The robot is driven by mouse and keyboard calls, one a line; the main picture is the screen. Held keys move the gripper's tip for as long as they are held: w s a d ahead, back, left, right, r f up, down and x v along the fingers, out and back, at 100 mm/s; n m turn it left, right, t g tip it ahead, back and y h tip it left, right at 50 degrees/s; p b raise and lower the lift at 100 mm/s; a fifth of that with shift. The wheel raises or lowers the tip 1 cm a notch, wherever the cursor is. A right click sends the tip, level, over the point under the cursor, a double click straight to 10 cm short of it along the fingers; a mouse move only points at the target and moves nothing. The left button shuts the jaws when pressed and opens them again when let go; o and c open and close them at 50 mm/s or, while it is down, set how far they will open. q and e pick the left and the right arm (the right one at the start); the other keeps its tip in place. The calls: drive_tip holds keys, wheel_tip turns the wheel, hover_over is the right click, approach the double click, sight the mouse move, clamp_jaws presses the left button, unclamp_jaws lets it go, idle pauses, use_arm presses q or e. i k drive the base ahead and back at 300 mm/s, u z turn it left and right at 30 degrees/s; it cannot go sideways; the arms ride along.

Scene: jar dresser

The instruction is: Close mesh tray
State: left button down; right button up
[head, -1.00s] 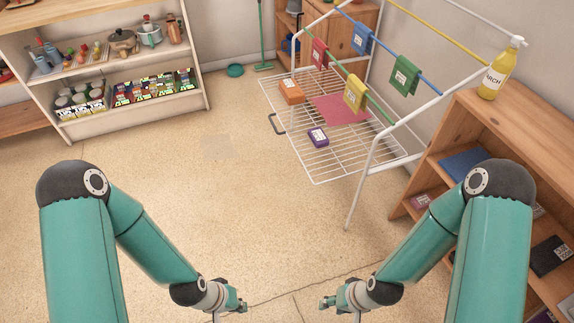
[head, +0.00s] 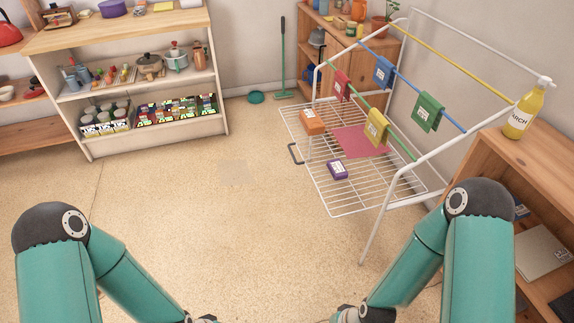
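The mesh tray (head: 322,196) is a white wire grid low in a white drying rack (head: 372,232). It sticks out to the left of the rack's frame, with a dark handle (head: 295,154) on its left edge. An orange block (head: 312,121), a purple block (head: 337,169) and a pink-red cloth (head: 358,140) lie on it. My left arm ends at the bottom edge and its fingers are out of view. My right gripper (head: 345,313) is only partly in view at the bottom edge, well short of the tray. Its fingertips are not clear.
Small coloured cloths hang on the rack's bars. A wooden shelf unit (head: 520,160) with a yellow bottle (head: 523,112) stands close at right. A white shelf (head: 145,90) with goods stands at back left. The floor (head: 215,220) left of the tray is clear.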

sight(293, 144)
drive_tip(key=u, duration=0.05)
drive_tip(key=i, duration=1.5)
drive_tip(key=z, duration=0.65)
drive_tip(key=k, duration=0.9)
drive_tip(key=z, duration=0.2)
drive_tip(key=i, duration=0.95)
drive_tip(key=u, duration=0.05)
